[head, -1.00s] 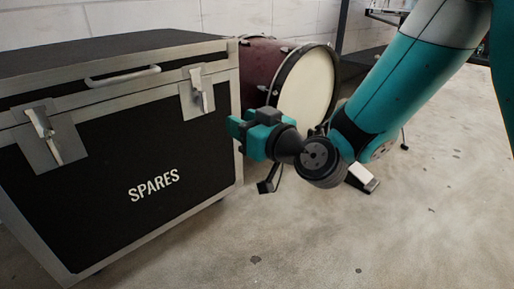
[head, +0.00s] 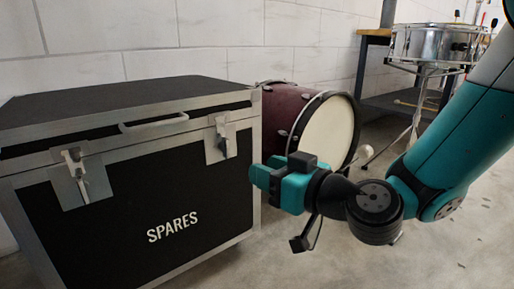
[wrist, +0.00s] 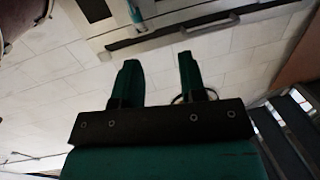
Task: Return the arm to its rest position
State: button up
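My gripper (head: 266,176) is in front of the right end of a black case, in the middle of the head view. In the wrist view its two green fingers (wrist: 159,62) stand apart with nothing between them, so it is open and empty. My teal and grey arm comes in from the right edge of the head view and is bent at the wrist.
A dark red bass drum (head: 328,132) stands behind my gripper, with its pedal (head: 303,243) below. A snare drum (head: 432,44) on a stand and a wooden-topped bench (head: 375,33) are at the back right. A white block wall closes off the back. Bare floor lies at lower right.

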jog(key=s+a+r+n+g+p, duration=0.1)
jog(key=s+r+n+g+p, duration=0.2)
jog(key=s+r+g+p, duration=0.85)
jog(key=s+d+r+m+g+h+p, duration=0.1)
jog(key=s+d+r+m+h+p, duration=0.1)
jog(key=s+d+r+h+p, duration=0.4)
jog(key=s+d+r+m+h+p, duration=0.15)
jog(key=d+r+p, duration=0.25)
jog(key=r+p, duration=0.45)
notch_tip(320, 180, up, 36)
jog(key=p, duration=3.6)
jog(key=shift+s+d+f+p, duration=0.15)
jog(key=shift+s+d+p, duration=0.1)
jog(key=shift+s+p, duration=0.15)
jog(key=shift+m+g, duration=0.25)
